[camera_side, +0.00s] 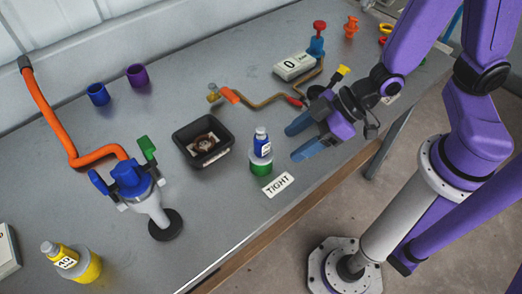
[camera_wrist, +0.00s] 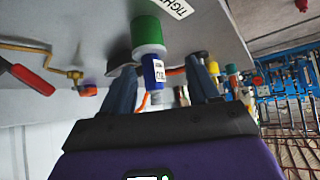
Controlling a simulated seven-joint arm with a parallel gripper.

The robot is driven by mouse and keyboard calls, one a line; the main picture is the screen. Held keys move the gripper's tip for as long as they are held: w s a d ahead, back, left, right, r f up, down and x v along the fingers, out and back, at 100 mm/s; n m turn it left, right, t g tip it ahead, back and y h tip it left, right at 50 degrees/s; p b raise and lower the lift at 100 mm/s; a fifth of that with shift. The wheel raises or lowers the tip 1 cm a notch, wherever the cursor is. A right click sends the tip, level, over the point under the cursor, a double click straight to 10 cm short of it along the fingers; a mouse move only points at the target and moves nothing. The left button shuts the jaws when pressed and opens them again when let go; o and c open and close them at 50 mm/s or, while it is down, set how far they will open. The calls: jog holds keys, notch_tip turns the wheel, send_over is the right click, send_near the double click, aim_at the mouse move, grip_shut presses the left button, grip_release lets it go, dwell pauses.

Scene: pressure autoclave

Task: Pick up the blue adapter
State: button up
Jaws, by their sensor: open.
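A small blue cup-shaped piece (camera_side: 98,94) stands at the back left of the bench beside a purple one. A blue labelled bottle-like piece with a grey top (camera_side: 262,146) stands upright on a green base (camera_side: 261,167) near the front edge. I cannot tell for certain which of the blue pieces is the adapter. My gripper (camera_side: 296,142) is open and empty, just right of the bottle-like piece, its blue fingers pointing at it. In the wrist view the labelled blue piece (camera_wrist: 153,72) and green base (camera_wrist: 148,34) show between and beyond the fingers (camera_wrist: 161,88).
A black tray (camera_side: 203,141) sits left of the bottle-like piece. A "TIGHT" card (camera_side: 279,184) lies in front. A stand with a blue clamp and orange hose (camera_side: 150,198) is at the left. A gauge box (camera_side: 294,65) and brass pipe (camera_side: 264,101) are behind.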

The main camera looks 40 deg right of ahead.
aim_at(254, 153)
jog(key=shift+w+a+f+t+y, duration=0.3)
jog(key=shift+w+f+t+y, duration=0.1)
jog(key=shift+w+t+y, duration=0.1)
jog(key=shift+w+a+f+t+y, duration=0.25)
jog(key=shift+w+f+t+y, duration=0.15)
jog(key=shift+w+y, duration=0.1)
jog(key=shift+t+y, duration=0.6)
jog(key=shift+w+r+x, duration=0.15)
jog(key=shift+x, duration=1.8)
jog(key=shift+w+r+x, duration=0.1)
jog(key=shift+r+x, duration=0.05)
jog(key=shift+x, duration=1.8)
grip_shut()
